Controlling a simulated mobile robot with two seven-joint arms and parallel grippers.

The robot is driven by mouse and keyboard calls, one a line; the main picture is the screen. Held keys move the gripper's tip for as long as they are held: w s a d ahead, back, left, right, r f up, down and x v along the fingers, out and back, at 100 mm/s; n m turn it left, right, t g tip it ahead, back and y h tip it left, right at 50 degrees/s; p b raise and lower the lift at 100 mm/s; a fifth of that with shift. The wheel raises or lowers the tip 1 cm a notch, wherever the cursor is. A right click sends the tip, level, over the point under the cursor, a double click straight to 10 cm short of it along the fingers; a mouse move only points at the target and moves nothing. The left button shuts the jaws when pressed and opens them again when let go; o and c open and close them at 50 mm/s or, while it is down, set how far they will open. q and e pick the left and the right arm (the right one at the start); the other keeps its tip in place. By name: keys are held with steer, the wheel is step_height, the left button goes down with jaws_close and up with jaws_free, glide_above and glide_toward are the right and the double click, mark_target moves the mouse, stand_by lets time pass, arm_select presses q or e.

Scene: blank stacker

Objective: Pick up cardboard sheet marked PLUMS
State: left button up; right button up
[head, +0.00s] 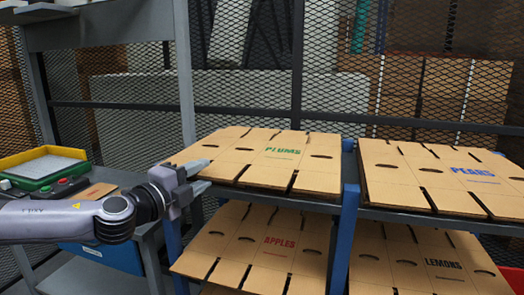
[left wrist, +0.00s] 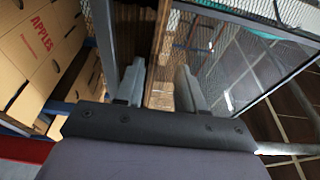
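The cardboard sheet marked PLUMS (head: 283,151) in green lies flat on top of a stack on the upper shelf, left of the PEARS stack. It has dark slots and oval holes. My left gripper (head: 201,176) is at the stack's left front edge, its two fingers apart one above the other. In the left wrist view, the fingers (left wrist: 160,90) are also apart, with a brown edge-on strip beyond the gap. I cannot tell whether any sheet edge lies between them. My right gripper is not in view.
The PEARS stack (head: 470,172) is right of it on the upper shelf. Below are the APPLES stack (head: 278,243) and LEMONS stack (head: 440,264). A blue post (head: 345,225) stands between the stacks. A green and yellow device (head: 45,167) sits at left. Mesh fencing (head: 250,100) stands behind.

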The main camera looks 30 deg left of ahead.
mark_target(218, 169)
arm_select(q)
steer(key=shift+w, duration=0.4)
steer(key=shift+w+p, duration=0.1)
steer(key=shift+p, duration=0.2)
steer(key=shift+w+d+f+p, duration=0.15)
steer(key=shift+w+p, duration=0.75)
steer(key=shift+w, duration=0.15)
steer(key=shift+w+f+p, duration=0.1)
steer(key=shift+w+p, duration=0.35)
steer(key=shift+w, duration=0.4)
steer(key=shift+w+f, duration=0.2)
steer(key=shift+w, duration=0.45)
jaws_close()
